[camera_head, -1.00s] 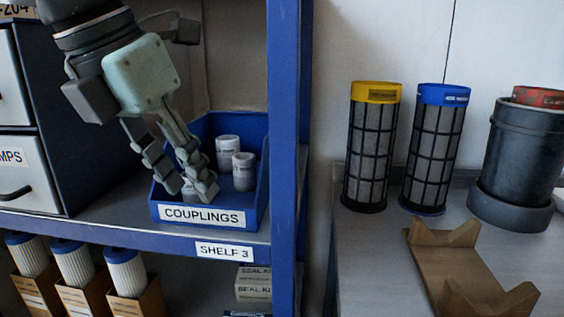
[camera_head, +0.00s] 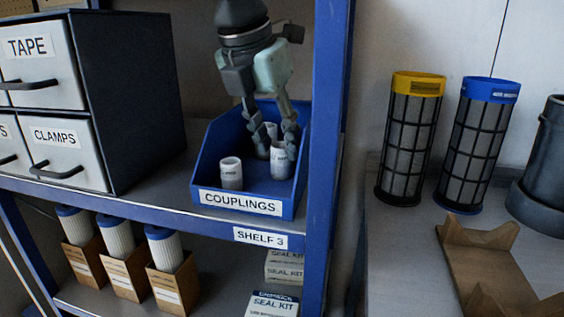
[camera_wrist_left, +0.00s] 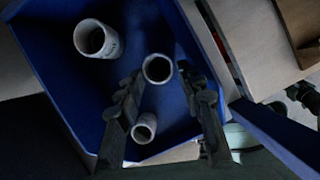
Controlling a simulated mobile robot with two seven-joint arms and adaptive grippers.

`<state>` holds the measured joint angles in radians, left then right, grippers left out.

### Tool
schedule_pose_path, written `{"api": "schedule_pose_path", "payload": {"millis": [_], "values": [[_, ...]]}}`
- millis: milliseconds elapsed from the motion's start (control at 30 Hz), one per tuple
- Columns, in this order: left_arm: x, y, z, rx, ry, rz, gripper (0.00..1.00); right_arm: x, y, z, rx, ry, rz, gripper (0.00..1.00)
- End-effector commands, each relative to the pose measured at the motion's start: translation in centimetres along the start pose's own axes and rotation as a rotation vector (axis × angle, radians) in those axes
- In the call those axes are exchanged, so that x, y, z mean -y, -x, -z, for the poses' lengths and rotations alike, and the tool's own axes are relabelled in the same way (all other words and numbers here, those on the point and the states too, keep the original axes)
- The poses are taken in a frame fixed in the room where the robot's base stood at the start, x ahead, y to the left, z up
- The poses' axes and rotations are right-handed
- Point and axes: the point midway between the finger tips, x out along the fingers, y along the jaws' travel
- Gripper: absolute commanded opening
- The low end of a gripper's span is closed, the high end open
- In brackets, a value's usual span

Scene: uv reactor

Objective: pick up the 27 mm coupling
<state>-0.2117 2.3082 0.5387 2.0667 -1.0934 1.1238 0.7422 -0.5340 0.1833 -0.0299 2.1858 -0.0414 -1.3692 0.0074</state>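Three pale grey couplings stand in a blue bin (camera_head: 206,157) labelled COUPLINGS: one at the front left (camera_head: 231,174), one at the right (camera_head: 280,162) and one behind (camera_head: 264,145). Their size marks are too small to read. My left gripper (camera_head: 273,148) points down into the bin, open, its fingers apart around the right-hand coupling's top and partly covering the rear one. In the left wrist view, one coupling (camera_wrist_left: 158,69) shows between the fingertips (camera_wrist_left: 160,78), a smaller-looking one (camera_wrist_left: 145,128) lower between the fingers, and another (camera_wrist_left: 90,38) outside them.
The bin stands on a shelf beside a blue upright post (camera_head: 325,130). A drawer cabinet (camera_head: 125,100) stands left of it. Boxed filters (camera_head: 120,262) and seal kit boxes (camera_head: 285,268) are below. Mesh cylinders (camera_head: 410,140) and a wooden cradle (camera_head: 485,265) are at the right.

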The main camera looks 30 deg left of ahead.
Motion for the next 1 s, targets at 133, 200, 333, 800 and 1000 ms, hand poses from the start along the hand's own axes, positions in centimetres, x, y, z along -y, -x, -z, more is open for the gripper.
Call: {"api": "schedule_pose_path", "payload": {"millis": [133, 200, 333, 800, 1000], "values": [[0.0, -2.5, 0.1, -0.004, 0.001, 0.001, 0.37, 0.0, 0.0, 0.1, -0.002, 0.0, 0.0, 0.4], [0.0, -3.1, 0.1, -0.001, 0.0, 0.001, 0.37, 0.0, 0.0, 0.1, -0.002, 0.0, 0.0, 0.4], [0.0, -3.6, 0.1, 0.0, 0.001, 0.001, 0.37, 0.0, 0.0, 0.1, -0.003, 0.0, 0.0, 0.4], [0.0, -3.5, 0.1, 0.0, 0.001, 0.001, 0.11, 0.0, -0.1, 0.0, 0.002, 0.0, 0.0, 0.4], [-0.1, -3.4, 0.0, 0.001, 0.001, 0.001, 0.1, 0.0, -0.1, 0.0, 0.002, 0.0, 0.0, 0.4]]}}
